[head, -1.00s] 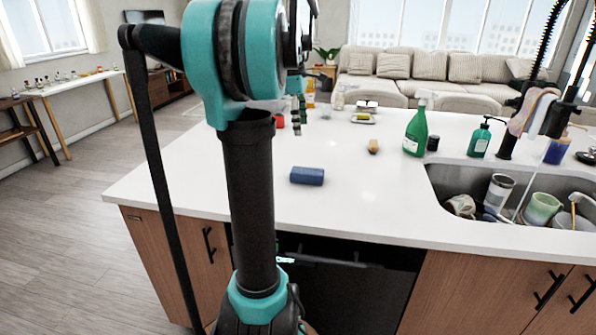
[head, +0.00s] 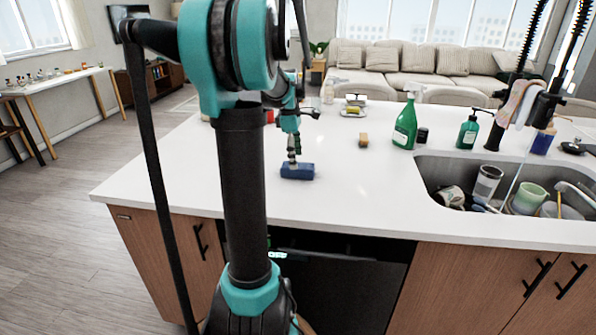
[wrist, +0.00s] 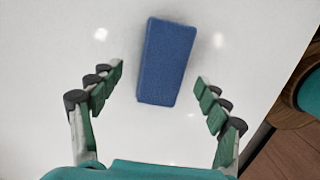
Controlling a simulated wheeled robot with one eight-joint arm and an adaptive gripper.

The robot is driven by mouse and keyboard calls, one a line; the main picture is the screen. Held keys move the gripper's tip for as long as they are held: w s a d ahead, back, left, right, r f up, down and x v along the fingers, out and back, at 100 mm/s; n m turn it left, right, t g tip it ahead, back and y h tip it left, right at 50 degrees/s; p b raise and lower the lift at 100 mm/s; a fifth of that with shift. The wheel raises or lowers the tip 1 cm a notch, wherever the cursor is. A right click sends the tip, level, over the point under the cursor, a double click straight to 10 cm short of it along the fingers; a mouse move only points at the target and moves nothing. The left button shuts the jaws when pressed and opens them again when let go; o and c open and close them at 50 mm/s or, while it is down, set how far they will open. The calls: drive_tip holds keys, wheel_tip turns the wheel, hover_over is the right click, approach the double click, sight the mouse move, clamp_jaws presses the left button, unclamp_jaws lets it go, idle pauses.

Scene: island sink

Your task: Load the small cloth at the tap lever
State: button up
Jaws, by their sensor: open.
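A small pale pink and grey cloth (head: 518,103) hangs on the black tap (head: 497,132) at the right of the island in the head view. The tap lever cannot be told apart clearly there. A blue block (head: 297,171), like a sponge or folded cloth, lies on the white counter. It also shows in the wrist view (wrist: 166,62). My gripper (head: 292,158) is over the blue block. In the wrist view my gripper (wrist: 160,76) is open and empty, its fingers to either side of the block and apart from it.
The sink (head: 432,178) holds a cup, a glass and a green cup. A green spray bottle (head: 405,125) and a green soap bottle (head: 468,132) stand behind it. A small brown item (head: 363,140) lies on the counter. The counter's middle is clear.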

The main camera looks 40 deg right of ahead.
drive_tip(key=shift+s+d+f, duration=0.1)
drive_tip(key=shift+s+f, duration=0.1)
drive_tip(key=shift+f, duration=0.75)
drive_tip(key=shift+s+d+f, duration=0.1)
drive_tip(key=shift+s+f, duration=0.1)
drive_tip(key=shift+f, duration=0.75)
drive_tip(key=shift+c, duration=0.4)
drive_tip(key=c, duration=1.3)
drive_tip(key=shift+o, duration=0.2)
drive_tip(key=shift+r, duration=0.1)
wheel_tip(320, 180, up, 20)
drive_tip(key=shift+a, duration=0.1)
